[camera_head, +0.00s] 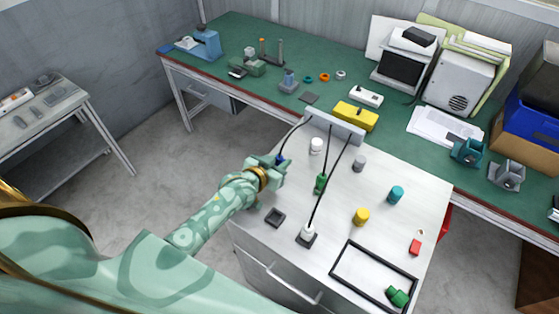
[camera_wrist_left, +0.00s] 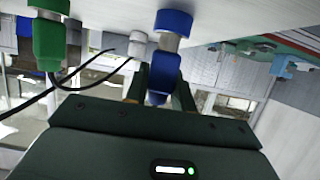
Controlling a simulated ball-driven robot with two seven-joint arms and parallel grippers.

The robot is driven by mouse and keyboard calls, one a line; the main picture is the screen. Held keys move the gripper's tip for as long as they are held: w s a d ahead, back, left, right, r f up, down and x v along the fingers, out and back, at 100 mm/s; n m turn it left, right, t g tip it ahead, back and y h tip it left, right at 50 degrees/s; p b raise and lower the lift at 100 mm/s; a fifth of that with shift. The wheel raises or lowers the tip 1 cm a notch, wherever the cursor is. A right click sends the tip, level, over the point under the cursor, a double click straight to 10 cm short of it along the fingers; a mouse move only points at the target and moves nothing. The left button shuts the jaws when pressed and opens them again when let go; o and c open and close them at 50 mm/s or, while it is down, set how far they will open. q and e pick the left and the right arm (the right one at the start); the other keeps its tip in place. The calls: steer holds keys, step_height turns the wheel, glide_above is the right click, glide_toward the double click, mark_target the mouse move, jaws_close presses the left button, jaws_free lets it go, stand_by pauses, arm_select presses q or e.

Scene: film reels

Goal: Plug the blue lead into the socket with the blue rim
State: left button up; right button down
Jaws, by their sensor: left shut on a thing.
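My left gripper (camera_head: 274,172) is shut on the blue lead (camera_head: 280,160) above the left edge of the white cabinet top. In the left wrist view, the blue lead's plug (camera_wrist_left: 160,85) sits between the fingers of the left gripper (camera_wrist_left: 158,92). A silver part and a wider blue piece (camera_wrist_left: 173,22), perhaps the blue rim, show in line with it, against the white top. I cannot tell whether the plug is seated; the gripper hides this spot in the head view. My right gripper is not in view.
A green lead (camera_head: 320,183) and a white lead (camera_head: 308,231) stand nearby, their black cables running to a grey bar (camera_head: 335,126). A small dark square block (camera_head: 275,216) lies near the front. Several cylinders and a black-framed tray (camera_head: 346,264) are to the right.

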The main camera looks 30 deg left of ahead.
arm_select(q)
steer(key=shift+r, duration=0.1)
steer(key=shift+f, duration=0.5)
stand_by(0.3)
steer(key=o, duration=0.7)
steer(key=p+v, duration=0.2)
steer(key=v, duration=0.1)
steer(key=shift+w+r, duration=0.1)
steer(key=shift+r, duration=0.05)
steer(key=p+v, duration=0.6)
steer(key=v, duration=0.1)
steer(key=shift+s+a+p, duration=0.1)
steer(key=shift+s+p, duration=0.2)
steer(key=shift+s, duration=0.3)
